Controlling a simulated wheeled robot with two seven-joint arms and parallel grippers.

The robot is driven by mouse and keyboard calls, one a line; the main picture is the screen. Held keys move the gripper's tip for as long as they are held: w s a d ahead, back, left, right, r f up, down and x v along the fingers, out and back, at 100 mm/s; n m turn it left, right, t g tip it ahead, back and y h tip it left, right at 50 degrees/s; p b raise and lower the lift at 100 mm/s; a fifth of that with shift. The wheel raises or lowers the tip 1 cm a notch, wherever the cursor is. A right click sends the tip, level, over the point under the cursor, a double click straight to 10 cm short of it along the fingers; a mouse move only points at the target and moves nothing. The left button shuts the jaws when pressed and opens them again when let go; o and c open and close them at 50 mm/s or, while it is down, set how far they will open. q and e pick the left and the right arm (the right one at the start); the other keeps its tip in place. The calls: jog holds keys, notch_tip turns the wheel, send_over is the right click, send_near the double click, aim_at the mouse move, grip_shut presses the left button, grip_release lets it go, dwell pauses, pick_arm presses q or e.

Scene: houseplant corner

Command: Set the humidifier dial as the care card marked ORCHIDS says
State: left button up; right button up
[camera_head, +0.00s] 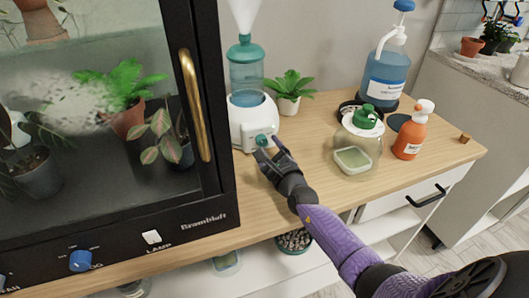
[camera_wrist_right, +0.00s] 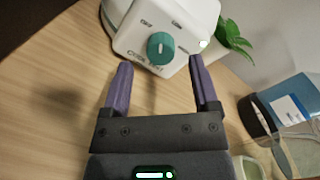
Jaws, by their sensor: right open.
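The humidifier (camera_head: 249,112) stands on the wooden counter beside the glass cabinet, with a white base, a blue water tank and mist rising from its top. Its teal dial (camera_head: 261,140) is on the front; it shows larger in the right wrist view (camera_wrist_right: 160,48), with small labels around it. One seems to read OFF and another LOW; the dial's exact setting is hard to tell. My right gripper (camera_head: 269,150) is open, just in front of the dial, its two fingers (camera_wrist_right: 160,68) apart and empty. No ORCHIDS care card is visible. My left gripper is not in view.
The dark cabinet (camera_head: 215,195) with a brass handle (camera_head: 194,105) is close left of my gripper.

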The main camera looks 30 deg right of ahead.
jog(key=shift+w+d+f+b, duration=0.15)
jog(key=shift+w+b, duration=0.15)
jog(key=shift+w, duration=0.6)
jog(key=shift+w+r, duration=0.1)
jog(key=shift+r, duration=0.1)
jog(key=c, duration=0.9)
grip_shut()
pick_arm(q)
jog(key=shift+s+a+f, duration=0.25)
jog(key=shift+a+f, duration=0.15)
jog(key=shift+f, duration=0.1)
